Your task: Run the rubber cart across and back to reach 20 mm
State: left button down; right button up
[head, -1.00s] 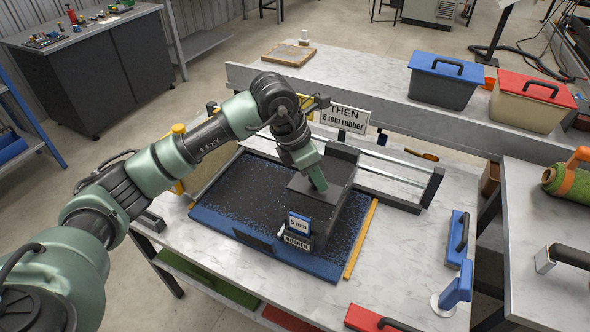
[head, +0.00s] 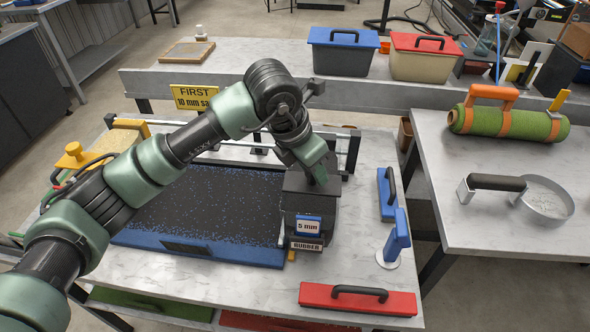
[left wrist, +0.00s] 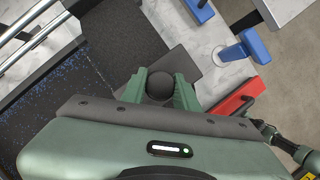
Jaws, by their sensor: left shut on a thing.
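The rubber cart (head: 308,207) is a dark grey box with a blue "5 mm" tag (head: 308,226) and a "RUBBER" plate. It stands at the right end of the blue-edged tray (head: 200,249), reaching over its right edge. My left gripper (head: 316,172) is shut on the cart's top knob. In the left wrist view the round dark knob (left wrist: 160,86) sits between the green fingers. My arm hides part of the tray. My right gripper is not seen.
Rails (head: 345,150) run behind the tray. A yellow "FIRST 10 mm" sign (head: 193,97) stands at back left. Blue (head: 387,195) and red (head: 358,299) handled tools lie right and front. A turf roll (head: 510,122) and ring sieve (head: 545,200) lie on the right table.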

pick_arm(q)
jog(key=shift+d+r, duration=0.1)
jog(key=shift+d, duration=0.5)
jog(key=c, duration=1.1)
grip_release()
jog(key=shift+d, duration=0.15)
jog(key=shift+o, duration=0.2)
jog(key=shift+d, duration=0.1)
jog(key=shift+s+a+r, duration=0.1)
jog(key=shift+a+r, duration=0.15)
jog(key=shift+r, duration=0.1)
jog(key=b+v, duration=0.1)
jog(key=v, duration=0.6)
jog(key=shift+d, duration=0.1)
